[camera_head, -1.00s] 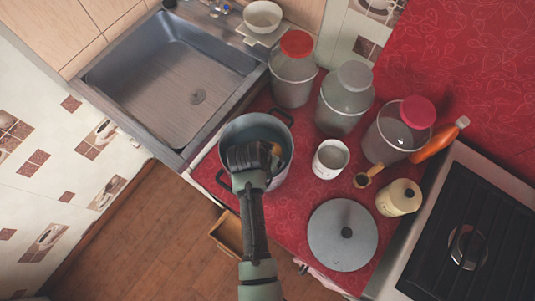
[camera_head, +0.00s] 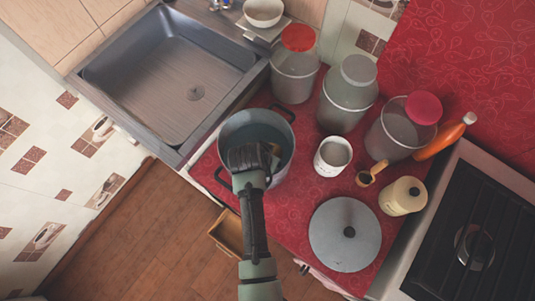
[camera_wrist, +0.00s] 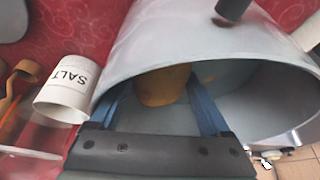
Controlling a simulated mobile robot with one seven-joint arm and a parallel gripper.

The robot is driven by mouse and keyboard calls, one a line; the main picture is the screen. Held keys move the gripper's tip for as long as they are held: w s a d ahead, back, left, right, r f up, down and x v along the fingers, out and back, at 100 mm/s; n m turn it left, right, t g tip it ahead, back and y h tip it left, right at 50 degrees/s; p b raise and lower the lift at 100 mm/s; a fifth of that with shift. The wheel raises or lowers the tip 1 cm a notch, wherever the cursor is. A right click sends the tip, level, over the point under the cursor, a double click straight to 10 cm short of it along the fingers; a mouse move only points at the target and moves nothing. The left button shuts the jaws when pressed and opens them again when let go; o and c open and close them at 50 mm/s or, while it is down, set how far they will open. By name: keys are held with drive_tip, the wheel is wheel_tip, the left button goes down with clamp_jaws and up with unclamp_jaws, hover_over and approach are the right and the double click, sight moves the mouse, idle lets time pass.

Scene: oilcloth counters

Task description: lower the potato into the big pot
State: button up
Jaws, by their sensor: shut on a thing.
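The big pot (camera_head: 228,132) is grey with dark side handles and stands on the red counter beside the sink. My gripper (camera_head: 262,157) reaches down into its mouth. In the wrist view, my gripper's two blue fingers (camera_wrist: 163,100) are inside the pot (camera_wrist: 150,38). The brownish-yellow potato (camera_wrist: 163,84) sits between them, held inside the pot below the rim. In the head view, my gripper hides almost all of the potato. I cannot tell whether the potato touches the pot's bottom.
A white salt mug (camera_head: 333,156) stands close to the pot's right; it also shows in the wrist view (camera_wrist: 66,91). A round lid (camera_head: 330,235), several lidded jars and a cream canister (camera_head: 402,196) stand further right. The sink (camera_head: 165,80) is at the upper left.

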drive_tip(key=shift+s+d, duration=0.1)
drive_tip(key=o, duration=1.3)
drive_tip(key=shift+f, duration=0.1)
drive_tip(key=shift+s, duration=0.1)
drive_tip(key=v, duration=1.3)
drive_tip(key=w+a+r+n+t+y, duration=0.1)
drive_tip(key=w+r+t, duration=0.5)
drive_tip(key=w+r, duration=0.7)
wheel_tip(320, 180, up, 21)
drive_tip(key=w+n+t, duration=0.2)
drive_tip(key=w+t, duration=0.1)
drive_tip(key=t, duration=0.3)
drive_tip(key=s+d+r+t, duration=0.1)
drive_tip(key=s+r+t, duration=0.2)
drive_tip(key=r, duration=0.7)
drive_tip(key=s+d+r+n+t, duration=0.1)
drive_tip(key=s+r+t, duration=0.3)
drive_tip(key=r, duration=0.6)
drive_tip(key=s+r+n+t+y, duration=0.1)
drive_tip(key=s+r+t, duration=0.3)
drive_tip(key=r, duration=0.6)
drive_tip(key=shift+s+d+r, duration=0.1)
drive_tip(key=shift+s+d, duration=0.1)
drive_tip(key=shift+s, duration=0.45)
drive_tip(key=shift+s+d+r, duration=0.1)
drive_tip(key=shift+s+d, duration=0.1)
drive_tip(key=shift+s, duration=0.45)
